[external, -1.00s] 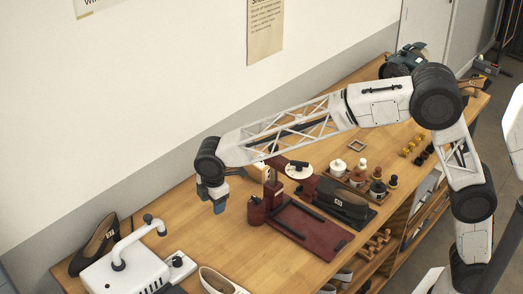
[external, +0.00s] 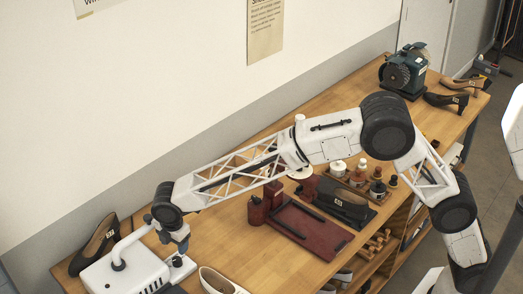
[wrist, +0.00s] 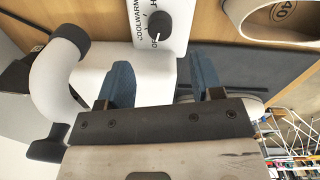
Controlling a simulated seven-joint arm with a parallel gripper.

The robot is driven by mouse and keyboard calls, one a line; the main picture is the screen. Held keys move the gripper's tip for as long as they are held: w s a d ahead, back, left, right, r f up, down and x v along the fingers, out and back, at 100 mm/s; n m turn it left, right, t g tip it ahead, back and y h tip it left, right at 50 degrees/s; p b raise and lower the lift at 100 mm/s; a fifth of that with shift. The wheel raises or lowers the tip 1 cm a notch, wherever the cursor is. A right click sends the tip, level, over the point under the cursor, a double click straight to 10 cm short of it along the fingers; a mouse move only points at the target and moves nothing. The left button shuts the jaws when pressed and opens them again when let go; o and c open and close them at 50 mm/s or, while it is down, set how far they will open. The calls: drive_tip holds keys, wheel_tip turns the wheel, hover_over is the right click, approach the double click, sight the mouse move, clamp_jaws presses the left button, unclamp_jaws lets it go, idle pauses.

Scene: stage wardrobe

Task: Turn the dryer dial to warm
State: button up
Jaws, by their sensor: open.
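The white shoe dryer (external: 125,272) stands at the near left end of the wooden bench, with a curved white pipe (wrist: 52,72) on top. My gripper (external: 183,247) is just above the dryer's dial end in the external view. In the wrist view its two blue fingers (wrist: 160,80) are apart and empty, with the dial beyond their tips, not between them.
A pale shoe (external: 220,282) lies right of the dryer, close to my gripper. A black shoe (external: 95,240) stands behind the dryer. A dark red tray (external: 305,228) and red containers (external: 257,210) sit further along the bench.

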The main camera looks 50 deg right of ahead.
sight(181, 255)
drive_tip(key=shift+f, duration=0.1)
drive_tip(key=shift+w+f, duration=0.2)
drive_tip(key=shift+f, duration=3.6)
drive_tip(key=c, duration=0.9)
